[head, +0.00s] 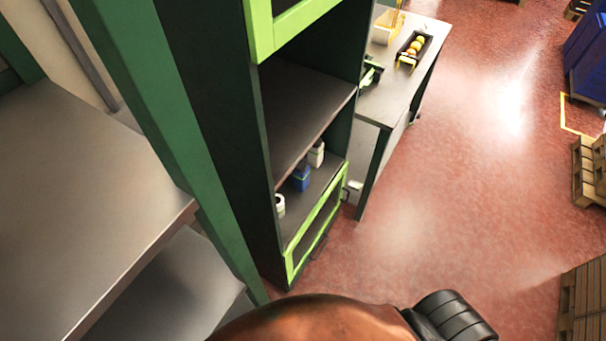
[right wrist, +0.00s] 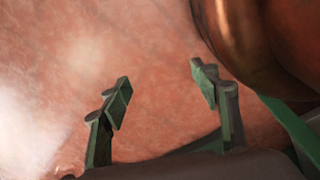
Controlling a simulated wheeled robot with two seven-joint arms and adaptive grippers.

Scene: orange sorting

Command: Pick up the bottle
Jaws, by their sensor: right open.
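Several small containers stand on the lower shelf of a dark cabinet in the head view. A white bottle-like one (head: 316,154) is at the far end, a blue one (head: 301,178) is beside it, and a white one (head: 280,206) is nearer. They are small and partly hidden by the cabinet, so I cannot tell which is the task's bottle. My right gripper (right wrist: 162,86) is open and empty over bare red floor in the right wrist view. No bottle shows there. My left gripper is not in view.
The dark cabinet (head: 222,110) has a lime-green door above and a lime-green drawer front (head: 318,228) below. Green-framed shelving (head: 80,190) stands at left. Pallets (head: 584,165) are right; the middle floor is clear.

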